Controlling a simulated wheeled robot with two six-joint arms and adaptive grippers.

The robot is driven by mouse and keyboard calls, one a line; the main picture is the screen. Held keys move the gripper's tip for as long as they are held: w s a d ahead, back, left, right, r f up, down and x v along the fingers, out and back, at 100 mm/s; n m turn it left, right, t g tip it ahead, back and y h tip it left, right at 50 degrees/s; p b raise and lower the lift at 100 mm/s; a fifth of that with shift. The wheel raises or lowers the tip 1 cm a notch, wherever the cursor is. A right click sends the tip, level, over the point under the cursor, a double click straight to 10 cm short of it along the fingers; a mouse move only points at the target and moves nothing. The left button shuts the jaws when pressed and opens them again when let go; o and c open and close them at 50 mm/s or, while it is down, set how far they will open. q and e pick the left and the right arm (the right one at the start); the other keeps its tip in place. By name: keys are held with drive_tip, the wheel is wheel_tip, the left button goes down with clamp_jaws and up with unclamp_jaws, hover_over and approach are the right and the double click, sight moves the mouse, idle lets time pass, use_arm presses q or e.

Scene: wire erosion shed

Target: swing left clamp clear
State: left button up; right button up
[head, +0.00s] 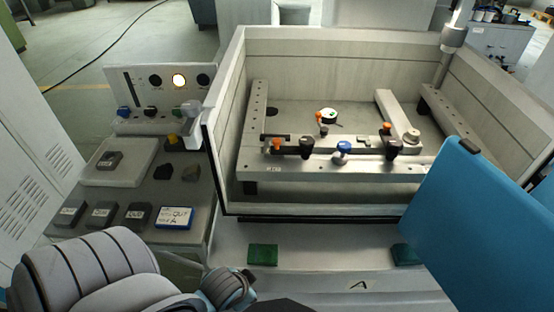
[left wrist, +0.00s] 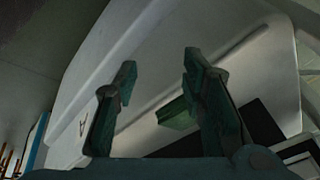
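Inside the open-topped tank, a metal rail carries a left clamp (head: 306,146) with a black knob and an orange part (head: 277,145) beside it. A similar right clamp (head: 393,146) with a black knob sits further right. A blue-topped knob (head: 343,147) stands between them. My left arm comes in at the lower left of the head view, outside the tank and well apart from the clamps; its fingertips are hidden there. In the left wrist view my left gripper (left wrist: 157,68) is open and empty, facing the pale front ledge. My right gripper is not in view.
The tank's front wall (head: 320,207) stands between my left arm and the rail. The ledge (head: 330,265) bears a green pad (head: 262,254) and a letter A. A side bench holds labelled dark blocks (head: 139,214) and a control panel (head: 158,90). A blue panel (head: 480,230) covers the right.

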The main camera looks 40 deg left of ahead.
use_arm(q)
drive_tip(key=w+a+r+m+t+y, duration=0.55)
drive_tip(key=a+r+m, duration=0.4)
drive_tip(key=r, duration=0.25)
drive_tip(key=m+t+h, duration=0.2)
drive_tip(key=m+t, duration=0.6)
drive_tip(key=m, duration=1.4)
approach(275, 144)
drive_tip(key=p+x, duration=0.2)
drive_tip(key=x, duration=0.9)
drive_tip(key=shift+w+r, duration=0.1)
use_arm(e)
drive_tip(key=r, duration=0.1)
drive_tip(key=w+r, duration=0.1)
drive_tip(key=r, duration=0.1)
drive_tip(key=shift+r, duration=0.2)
use_arm(q)
clamp_jaws()
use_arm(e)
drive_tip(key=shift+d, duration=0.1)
